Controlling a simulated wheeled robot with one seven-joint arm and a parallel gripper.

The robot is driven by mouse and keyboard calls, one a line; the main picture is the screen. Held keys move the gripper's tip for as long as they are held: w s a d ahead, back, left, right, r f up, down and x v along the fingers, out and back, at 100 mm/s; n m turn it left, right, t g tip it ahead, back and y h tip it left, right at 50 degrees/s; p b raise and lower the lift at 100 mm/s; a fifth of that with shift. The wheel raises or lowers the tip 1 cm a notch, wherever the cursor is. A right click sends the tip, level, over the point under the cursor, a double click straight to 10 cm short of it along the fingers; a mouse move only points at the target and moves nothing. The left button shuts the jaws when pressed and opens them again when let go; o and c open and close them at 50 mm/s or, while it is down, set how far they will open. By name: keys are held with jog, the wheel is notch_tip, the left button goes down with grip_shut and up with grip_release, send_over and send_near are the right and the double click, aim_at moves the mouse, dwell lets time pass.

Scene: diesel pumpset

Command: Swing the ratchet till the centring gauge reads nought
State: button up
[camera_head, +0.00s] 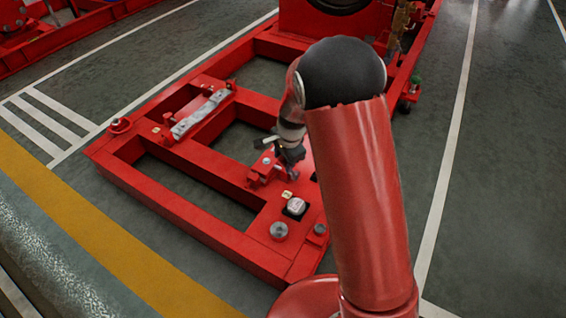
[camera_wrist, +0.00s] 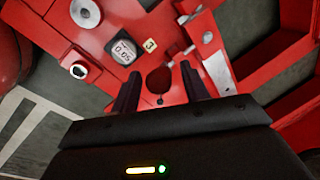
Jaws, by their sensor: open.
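The gauge (camera_wrist: 124,50) is a small box with a pale face on the red frame. Its digits look like 0.05 but are small. It also shows in the head view (camera_head: 296,206), in front of my gripper. My gripper (camera_wrist: 158,82) is open, its two dark fingers pointing at the red frame. A dark red rounded piece (camera_wrist: 160,78) shows between the fingers; it may be the ratchet's handle end, but I cannot tell. In the head view my gripper (camera_head: 276,150) is over a small red block (camera_head: 264,168). I cannot tell whether the fingers touch anything.
A yellow tag marked 3 (camera_wrist: 149,44) is beside the gauge. A round silver disc (camera_head: 278,230) and a small knob (camera_head: 320,229) stand near the frame's front corner. A grey bar (camera_head: 200,113) lies across the frame at left.

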jog(key=shift+x, duration=1.25)
grip_shut()
